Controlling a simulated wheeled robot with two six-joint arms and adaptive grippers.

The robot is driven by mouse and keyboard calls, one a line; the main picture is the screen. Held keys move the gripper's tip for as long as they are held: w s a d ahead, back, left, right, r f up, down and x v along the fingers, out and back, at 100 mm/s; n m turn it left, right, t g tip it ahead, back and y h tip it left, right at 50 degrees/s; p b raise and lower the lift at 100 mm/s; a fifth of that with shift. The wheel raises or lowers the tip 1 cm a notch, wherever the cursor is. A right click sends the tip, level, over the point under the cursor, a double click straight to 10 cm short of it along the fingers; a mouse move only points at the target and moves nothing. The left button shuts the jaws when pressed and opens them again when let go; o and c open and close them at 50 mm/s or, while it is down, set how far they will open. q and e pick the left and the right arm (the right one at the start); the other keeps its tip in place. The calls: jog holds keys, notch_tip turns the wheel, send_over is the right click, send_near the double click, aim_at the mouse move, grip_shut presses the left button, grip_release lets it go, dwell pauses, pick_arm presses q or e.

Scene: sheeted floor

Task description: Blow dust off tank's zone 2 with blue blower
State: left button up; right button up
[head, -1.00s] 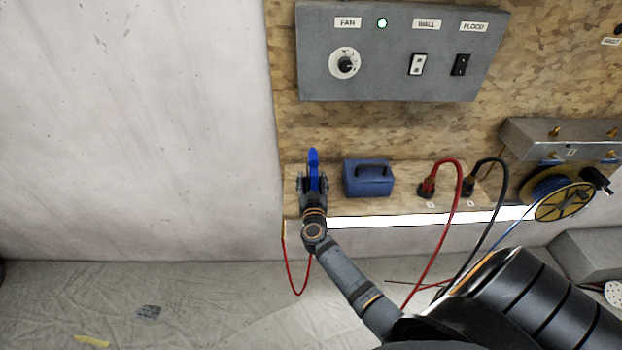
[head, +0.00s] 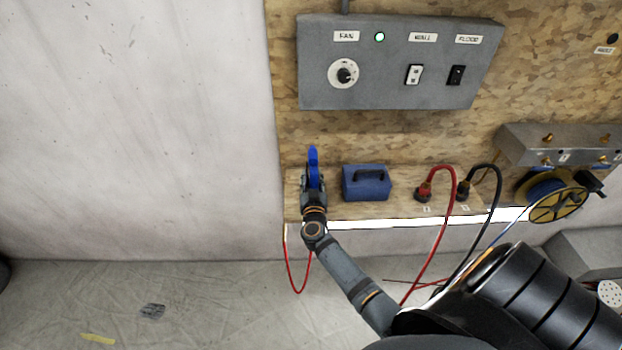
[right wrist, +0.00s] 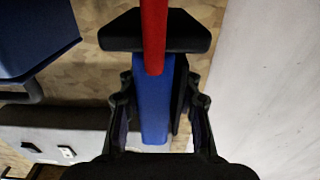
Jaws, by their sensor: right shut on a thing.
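The blue blower (head: 313,160) stands upright at the left end of the wooden ledge (head: 405,205). My right gripper (head: 313,183) is shut on it, its arm reaching up from the lower right. In the right wrist view the blue body (right wrist: 153,105) sits between the two dark fingers (right wrist: 160,110), with a red hose or cord (right wrist: 154,35) overlapping its top. A red line also hangs below the ledge in the head view. I cannot tell whether the blower touches the ledge. My left gripper is not in view, and I see no tank or marked zone 2.
A blue box with a handle (head: 367,184) stands just right of the blower. Red and black cables (head: 437,178) plug in farther right, near a yellow reel (head: 558,204). A grey switch panel (head: 398,62) hangs above. The left wall is bare.

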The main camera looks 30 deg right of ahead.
pick_arm(q)
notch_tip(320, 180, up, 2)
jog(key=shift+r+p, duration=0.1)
jog(key=shift+p, duration=0.65)
